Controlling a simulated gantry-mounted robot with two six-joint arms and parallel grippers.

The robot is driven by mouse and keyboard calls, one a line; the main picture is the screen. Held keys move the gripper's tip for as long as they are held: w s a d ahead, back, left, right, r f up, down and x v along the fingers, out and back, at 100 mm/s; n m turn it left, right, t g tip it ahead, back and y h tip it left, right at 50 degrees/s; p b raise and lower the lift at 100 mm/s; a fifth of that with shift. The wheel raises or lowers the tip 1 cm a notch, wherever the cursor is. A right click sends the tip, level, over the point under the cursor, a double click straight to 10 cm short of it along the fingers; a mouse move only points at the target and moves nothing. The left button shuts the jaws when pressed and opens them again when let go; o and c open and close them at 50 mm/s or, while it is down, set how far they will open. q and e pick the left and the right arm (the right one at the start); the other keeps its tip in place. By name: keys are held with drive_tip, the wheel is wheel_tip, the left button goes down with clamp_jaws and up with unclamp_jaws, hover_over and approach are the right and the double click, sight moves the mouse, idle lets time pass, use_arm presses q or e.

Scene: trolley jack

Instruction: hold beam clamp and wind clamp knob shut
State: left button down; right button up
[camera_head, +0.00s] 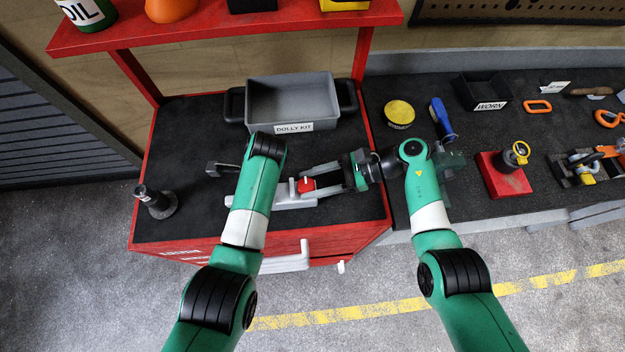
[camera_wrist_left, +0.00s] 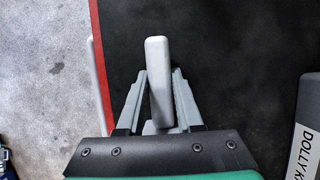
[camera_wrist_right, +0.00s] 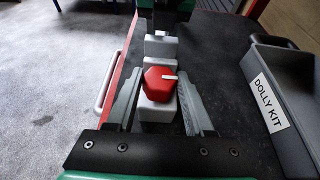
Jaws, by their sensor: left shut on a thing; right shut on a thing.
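The beam clamp is a light grey body lying along the red cart's top, with a red clamp knob (camera_head: 306,185) at its right end. In the left wrist view a grey bar of the beam clamp (camera_wrist_left: 158,80) stands between the fingers of my left gripper (camera_wrist_left: 160,72), which is shut on it. My left arm hides that grip in the head view. My right gripper (camera_head: 308,181) reaches in from the right and is shut on the knob. In the right wrist view the knob (camera_wrist_right: 159,84), with a pale mark on top, sits between its fingers (camera_wrist_right: 160,75).
A grey tray (camera_head: 252,110) labelled DOLLY KIT stands behind the clamp. A dark cylindrical part (camera_head: 156,203) stands at the cart's left front. The right bench holds a yellow-lidded tin (camera_head: 399,112), a blue-handled tool (camera_head: 443,120) and a red block (camera_head: 500,178). The cart's left top is mostly clear.

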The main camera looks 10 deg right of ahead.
clamp_jaws()
drive_tip(key=shift+f, duration=0.1)
drive_tip(key=shift+m+t, duration=0.5)
drive_tip(key=shift+t, duration=0.1)
drive_tip(key=shift+s+m+t+h, duration=0.2)
drive_tip(key=shift+m+t+h, duration=0.1)
drive_tip(key=shift+m+t, duration=0.85)
drive_tip(key=o, duration=1)
unclamp_jaws()
drive_tip(key=shift+c, duration=0.2)
